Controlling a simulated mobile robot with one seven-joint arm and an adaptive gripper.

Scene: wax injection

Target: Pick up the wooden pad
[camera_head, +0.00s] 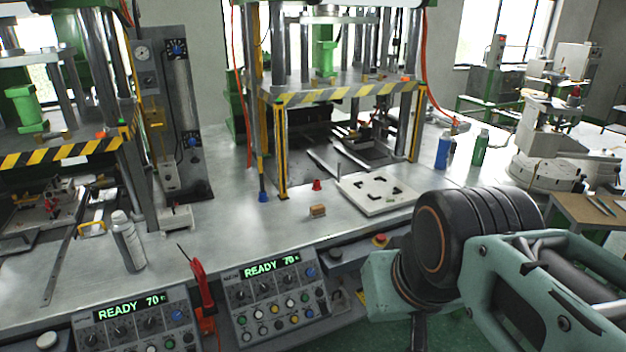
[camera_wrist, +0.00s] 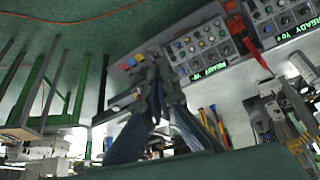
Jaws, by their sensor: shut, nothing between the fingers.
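The wooden pad is most likely the small brown block (camera_head: 317,210) lying on the metal bench top (camera_head: 240,221), near its front edge and just left of a white plate in the head view. I cannot make it out in the wrist view. My gripper (camera_wrist: 156,85) shows in the wrist view with its dark fingers together, shut and empty. In the head view my arm reaches in from the lower right, and the gripper is mostly hidden or cut off at the bottom edge. The gripper is well apart from the block, to its right and in front of the bench.
A white plate with black corner marks (camera_head: 376,194) and a small red piece (camera_head: 316,185) lie near the block. Press posts (camera_head: 281,150) stand behind. Control panels (camera_head: 277,298) and a red-handled tool (camera_head: 199,285) are at the bench front. Blue (camera_head: 443,150) and green (camera_head: 481,147) bottles stand right.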

